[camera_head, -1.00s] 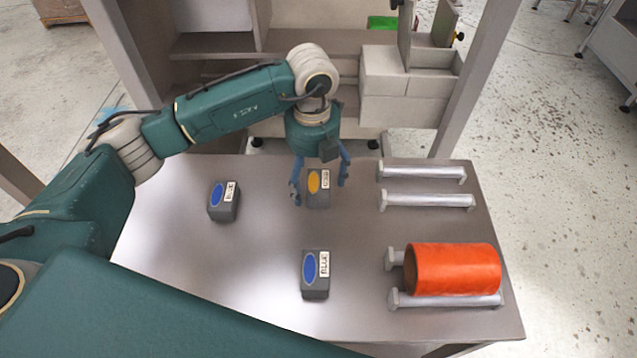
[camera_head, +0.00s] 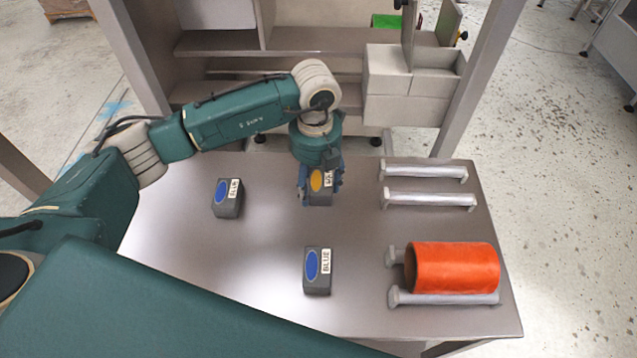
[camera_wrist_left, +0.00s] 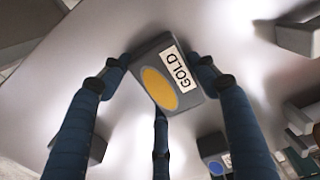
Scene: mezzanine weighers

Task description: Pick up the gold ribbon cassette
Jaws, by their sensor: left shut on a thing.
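The gold ribbon cassette (camera_head: 319,187) is a dark grey block with a yellow oval and a white label. It is at the back middle of the metal table. The label reads GOLD in the left wrist view (camera_wrist_left: 160,82). My left gripper (camera_head: 321,192) is shut on it, with blue fingers on both sides; the fingers also show in the left wrist view (camera_wrist_left: 160,85). Whether the cassette touches the table or is just above it, I cannot tell. My right gripper is in neither view.
Two cassettes with blue ovals stand on the table, one at the left (camera_head: 228,198) and one at the front middle (camera_head: 317,271). An orange roll (camera_head: 453,268) lies on pale bars at the right. Two empty pale bars (camera_head: 428,200) are behind it.

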